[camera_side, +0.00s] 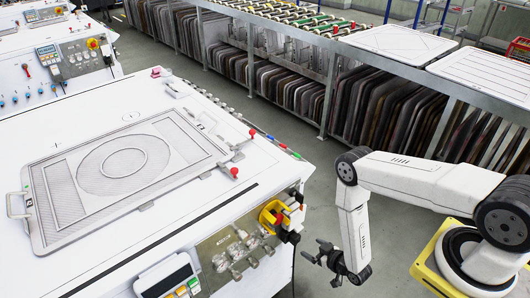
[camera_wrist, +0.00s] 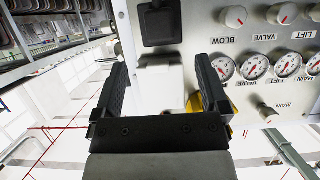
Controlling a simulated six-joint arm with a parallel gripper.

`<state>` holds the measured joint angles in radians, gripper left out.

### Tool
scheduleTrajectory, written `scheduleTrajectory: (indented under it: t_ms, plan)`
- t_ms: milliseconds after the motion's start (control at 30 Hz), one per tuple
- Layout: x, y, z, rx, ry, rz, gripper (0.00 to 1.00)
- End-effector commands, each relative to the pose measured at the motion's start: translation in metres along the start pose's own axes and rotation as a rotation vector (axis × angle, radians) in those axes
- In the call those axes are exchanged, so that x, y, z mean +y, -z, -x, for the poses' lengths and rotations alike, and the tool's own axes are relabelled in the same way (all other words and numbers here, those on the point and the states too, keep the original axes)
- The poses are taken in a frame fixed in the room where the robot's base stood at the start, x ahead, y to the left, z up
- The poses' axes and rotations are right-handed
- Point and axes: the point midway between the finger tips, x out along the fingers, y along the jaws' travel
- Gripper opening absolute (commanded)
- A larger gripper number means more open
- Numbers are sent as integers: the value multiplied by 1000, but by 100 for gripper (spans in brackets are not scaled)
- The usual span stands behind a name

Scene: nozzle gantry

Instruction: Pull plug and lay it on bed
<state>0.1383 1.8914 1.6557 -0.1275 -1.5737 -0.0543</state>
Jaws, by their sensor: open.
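In the side view, my gripper (camera_side: 315,250) is open and empty, held in front of the near right corner of the white machine, apart from its control panel. The bed (camera_side: 95,112) is the machine's white top. In the wrist view, my gripper (camera_wrist: 162,66) has its fingers spread, with the upside-down panel (camera_wrist: 215,20) ahead. A black square fitting (camera_wrist: 158,22) sits on the panel just beyond the fingertips; I cannot tell whether it is the plug or a socket. A pale block (camera_wrist: 160,78) shows between the fingers. No plug is clearly identifiable.
A framed mesh plate (camera_side: 125,165) with a ring lies on the bed. A yellow part (camera_side: 270,216) with red, gauges (camera_side: 220,262) and a keypad unit (camera_side: 168,280) are at the machine's front edge. Racks of dark panels (camera_side: 270,85) stand behind. Open floor lies between.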

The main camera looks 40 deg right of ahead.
Motion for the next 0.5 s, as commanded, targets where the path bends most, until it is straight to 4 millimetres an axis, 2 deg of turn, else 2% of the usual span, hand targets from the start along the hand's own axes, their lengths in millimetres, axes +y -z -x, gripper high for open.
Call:
scheduleTrajectory:
  t_ms: [500]
  plan:
    - [0,0,-49,0,0,0,94]
